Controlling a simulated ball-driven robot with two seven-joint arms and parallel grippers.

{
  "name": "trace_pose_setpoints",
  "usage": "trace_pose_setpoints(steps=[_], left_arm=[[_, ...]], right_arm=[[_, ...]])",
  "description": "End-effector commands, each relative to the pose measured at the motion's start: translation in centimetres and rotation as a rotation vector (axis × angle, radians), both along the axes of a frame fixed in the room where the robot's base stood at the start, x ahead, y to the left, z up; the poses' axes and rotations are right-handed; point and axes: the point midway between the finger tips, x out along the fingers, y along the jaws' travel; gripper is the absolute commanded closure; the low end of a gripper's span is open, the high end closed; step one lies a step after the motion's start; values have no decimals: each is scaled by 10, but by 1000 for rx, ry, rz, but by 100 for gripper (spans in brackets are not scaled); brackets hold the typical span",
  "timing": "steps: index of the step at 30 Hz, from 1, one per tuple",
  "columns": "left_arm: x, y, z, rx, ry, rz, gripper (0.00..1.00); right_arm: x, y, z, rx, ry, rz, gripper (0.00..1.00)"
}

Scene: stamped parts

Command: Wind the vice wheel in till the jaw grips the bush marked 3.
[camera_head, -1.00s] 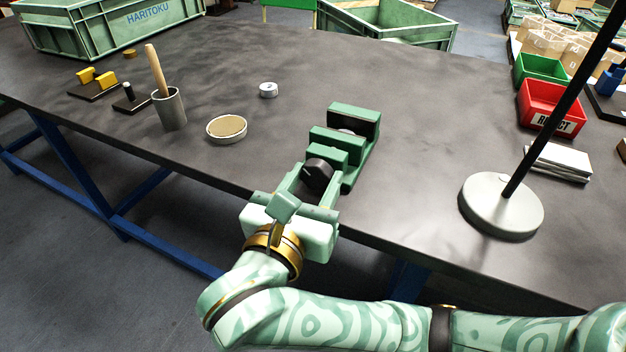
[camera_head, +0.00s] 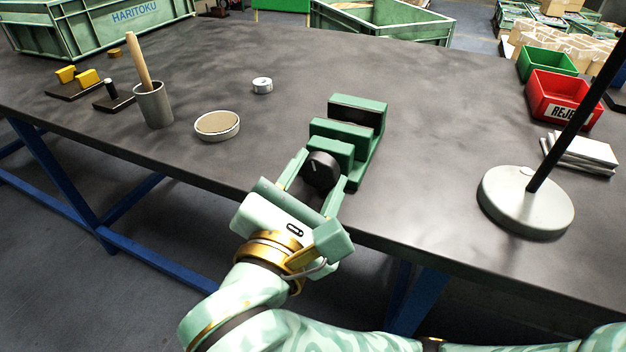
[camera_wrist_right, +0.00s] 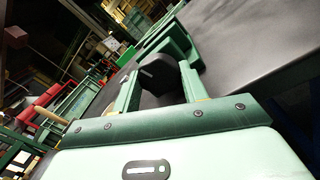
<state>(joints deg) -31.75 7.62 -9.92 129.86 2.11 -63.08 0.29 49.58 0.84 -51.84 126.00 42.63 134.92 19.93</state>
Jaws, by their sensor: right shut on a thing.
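The green vice (camera_head: 365,160) stands at the table's near edge, with its dark-faced fixed jaw (camera_head: 357,112) at the back and the moving jaw (camera_head: 340,135) in front of it. The dark vice wheel (camera_head: 321,171), with a pale mark on it, faces me. My right gripper (camera_head: 320,172) is shut on the wheel, a finger on either side; the wheel (camera_wrist_right: 158,74) also shows between the fingers in the right wrist view. I cannot make out a bush between the jaws. A small silver ring-shaped part (camera_head: 262,86) lies apart on the table; no number is readable. My left gripper is out of view.
A round shallow dish (camera_head: 217,126) and a grey cup (camera_head: 153,105) with a wooden handle stand left of the vice. A lamp base (camera_head: 526,202) with a dark pole stands to the right, near a red bin (camera_head: 563,99). The table around the vice is clear.

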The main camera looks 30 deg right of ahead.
Motion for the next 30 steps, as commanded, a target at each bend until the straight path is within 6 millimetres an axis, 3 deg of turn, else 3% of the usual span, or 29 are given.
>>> trace_pose_setpoints(steps=[17, 18, 19, 30], left_arm=[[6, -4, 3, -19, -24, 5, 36], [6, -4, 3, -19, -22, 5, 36], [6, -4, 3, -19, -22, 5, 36], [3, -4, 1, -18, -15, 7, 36]], right_arm=[[0, 2, -2, 25, -23, 6, 80], [0, 1, -2, 24, -24, 5, 46], [0, 1, -2, 25, -23, 4, 38], [-1, 2, -2, 24, -24, 0, 36]])
